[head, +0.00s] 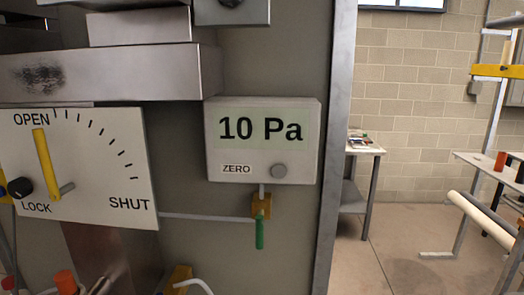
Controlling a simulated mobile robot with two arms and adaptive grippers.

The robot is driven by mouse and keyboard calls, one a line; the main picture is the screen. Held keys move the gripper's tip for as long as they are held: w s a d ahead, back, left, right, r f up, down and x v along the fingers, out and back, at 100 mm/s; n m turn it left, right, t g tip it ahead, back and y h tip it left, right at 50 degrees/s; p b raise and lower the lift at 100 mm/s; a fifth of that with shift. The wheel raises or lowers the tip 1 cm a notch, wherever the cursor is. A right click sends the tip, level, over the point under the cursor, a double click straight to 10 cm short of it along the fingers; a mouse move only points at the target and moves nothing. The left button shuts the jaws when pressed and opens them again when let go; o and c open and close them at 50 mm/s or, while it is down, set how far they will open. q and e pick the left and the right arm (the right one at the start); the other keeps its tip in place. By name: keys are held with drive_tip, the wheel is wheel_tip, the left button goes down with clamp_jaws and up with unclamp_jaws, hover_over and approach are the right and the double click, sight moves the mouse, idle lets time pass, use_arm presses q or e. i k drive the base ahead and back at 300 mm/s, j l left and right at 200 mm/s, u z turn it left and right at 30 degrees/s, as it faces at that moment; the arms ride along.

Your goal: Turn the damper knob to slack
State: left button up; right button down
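The black damper knob (20,187) sits at the lower left of a white damper plate (105,180) in the head view, just above the word LOCK. A small pale mark shows on its left side. No word "slack" is readable near it. On the same plate a yellow lever (46,165) stands nearly upright, its top end close to OPEN. A short grey peg (66,188) sticks out by its lower end. The scale ticks curve down to SHUT at the right. Neither of my grippers is in view.
A gauge box (263,165) reading "10 Pa" with a ZERO button is right of the plate. A brass valve with a green handle (260,233) hangs below it. A grey metal duct (120,73) juts out above the plate. Open floor (385,265) lies right of the panel edge.

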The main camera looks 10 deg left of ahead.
sight(21, 188)
drive_tip(key=u, duration=1.2)
